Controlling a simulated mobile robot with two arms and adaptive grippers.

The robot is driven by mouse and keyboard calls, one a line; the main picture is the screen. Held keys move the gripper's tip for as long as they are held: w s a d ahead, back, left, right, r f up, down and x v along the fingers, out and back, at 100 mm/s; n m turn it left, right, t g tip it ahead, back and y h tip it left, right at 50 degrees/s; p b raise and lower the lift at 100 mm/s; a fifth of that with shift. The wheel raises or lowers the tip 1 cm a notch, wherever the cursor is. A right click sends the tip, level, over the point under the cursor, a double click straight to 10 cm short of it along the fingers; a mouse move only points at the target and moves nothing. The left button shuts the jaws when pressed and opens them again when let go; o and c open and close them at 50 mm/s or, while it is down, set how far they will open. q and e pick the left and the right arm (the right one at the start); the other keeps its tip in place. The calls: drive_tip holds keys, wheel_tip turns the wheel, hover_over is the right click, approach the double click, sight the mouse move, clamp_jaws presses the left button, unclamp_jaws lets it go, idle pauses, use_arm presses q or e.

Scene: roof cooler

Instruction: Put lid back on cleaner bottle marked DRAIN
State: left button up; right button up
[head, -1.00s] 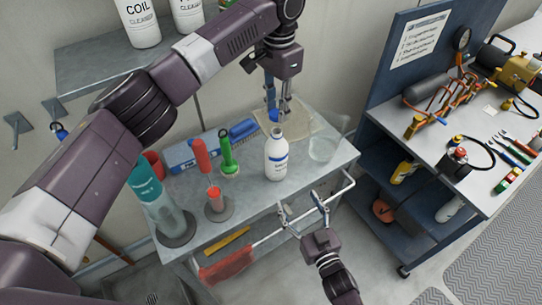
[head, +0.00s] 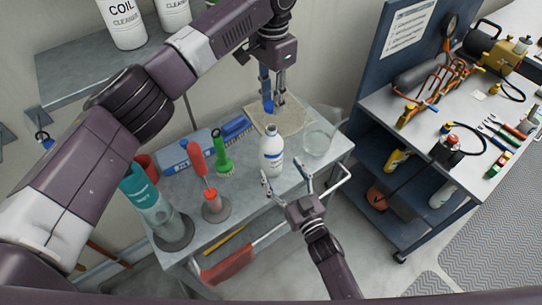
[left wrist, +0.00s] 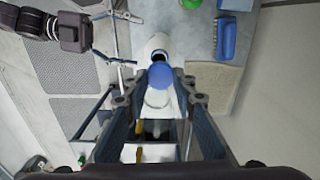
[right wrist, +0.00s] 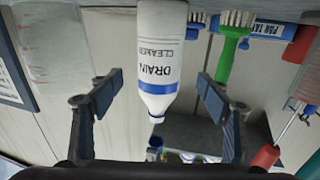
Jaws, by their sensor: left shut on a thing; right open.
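The white bottle marked DRAIN CLEANER (head: 271,152) stands upright and uncapped on the grey cart top. It also shows upside down in the right wrist view (right wrist: 160,60). My left gripper (head: 273,103) is shut on the blue lid (head: 268,107), above and behind the bottle; the lid also shows in the left wrist view (left wrist: 162,75), apart from the bottle mouth. My right gripper (head: 287,180) is open and empty at the cart's front, its fingers spread toward the bottle, with the bottle between them in the right wrist view and no contact visible.
Beside the bottle stand a clear beaker (head: 317,140) and a green-handled brush (head: 222,152). A tan mat (head: 290,117) lies behind. The cart's rail (head: 335,188) runs along the front edge.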

sight(276, 161)
use_arm(q)
drive_tip(key=shift+w, duration=0.1)
use_arm(e)
drive_tip(key=x, duration=0.6)
drive_tip(key=shift+w, duration=0.4)
drive_tip(key=shift+w+a, duration=0.25)
drive_tip(key=shift+w, duration=0.05)
drive_tip(key=c, duration=1.8)
use_arm(q)
drive_tip(key=shift+f, duration=2.5)
drive_tip(key=shift+f, duration=0.1)
drive_tip(key=shift+f, duration=0.8)
drive_tip(key=shift+f, duration=0.55)
